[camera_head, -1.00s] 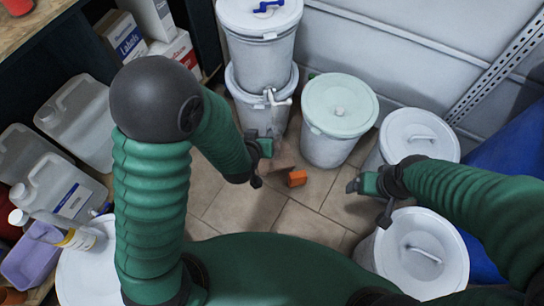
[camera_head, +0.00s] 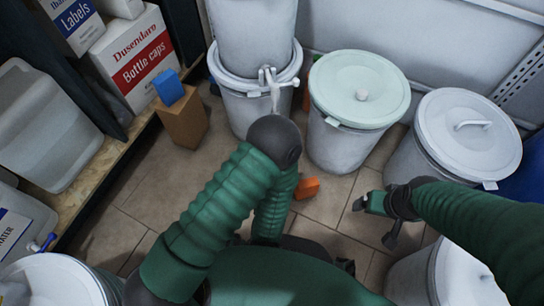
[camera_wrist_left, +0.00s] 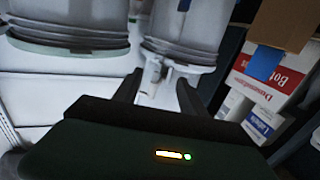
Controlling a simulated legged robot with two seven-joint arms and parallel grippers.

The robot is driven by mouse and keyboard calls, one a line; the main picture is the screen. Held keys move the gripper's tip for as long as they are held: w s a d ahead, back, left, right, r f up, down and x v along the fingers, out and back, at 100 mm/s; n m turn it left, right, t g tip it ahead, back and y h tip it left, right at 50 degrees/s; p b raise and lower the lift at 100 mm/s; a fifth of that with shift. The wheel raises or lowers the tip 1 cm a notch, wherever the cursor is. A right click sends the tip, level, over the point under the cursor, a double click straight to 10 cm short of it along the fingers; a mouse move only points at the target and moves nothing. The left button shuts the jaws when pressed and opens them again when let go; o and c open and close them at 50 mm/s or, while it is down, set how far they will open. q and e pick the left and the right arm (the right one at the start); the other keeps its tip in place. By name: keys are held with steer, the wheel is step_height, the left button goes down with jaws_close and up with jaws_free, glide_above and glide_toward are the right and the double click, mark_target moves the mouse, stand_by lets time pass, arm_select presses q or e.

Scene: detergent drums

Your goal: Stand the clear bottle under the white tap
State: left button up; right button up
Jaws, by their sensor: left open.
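The white tap (camera_head: 268,82) sticks out at the front of the stacked white drums (camera_head: 250,45). It also shows in the left wrist view (camera_wrist_left: 157,74), beyond my fingers. My left gripper (camera_wrist_left: 156,92) is open in the left wrist view, and I see nothing held between its fingers. In the head view it is hidden behind my left arm, which hangs in front of the drums. My right gripper (camera_head: 374,220) is open and empty over the floor at the right. I cannot make out the clear bottle in the current views.
An orange block (camera_head: 307,187) lies on the tiled floor. A brown carton (camera_head: 183,115) with a blue piece stands left of the stacked drums. A drum with a pale green lid (camera_head: 360,88) and other lidded drums (camera_head: 468,135) stand right. A shelf with boxes (camera_head: 135,58) is left.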

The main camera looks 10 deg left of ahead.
arm_select(q)
steer(key=w+a+b, duration=0.1)
steer(key=w, duration=0.4)
steer(key=w+b, duration=0.1)
steer(key=w, duration=0.4)
steer(key=w+a+b, duration=0.1)
steer(key=w, duration=0.5)
steer(key=shift+w+a+f, duration=0.1)
steer(key=shift+a, duration=0.25)
steer(key=shift+w, duration=0.3)
jaws_close()
jaws_free()
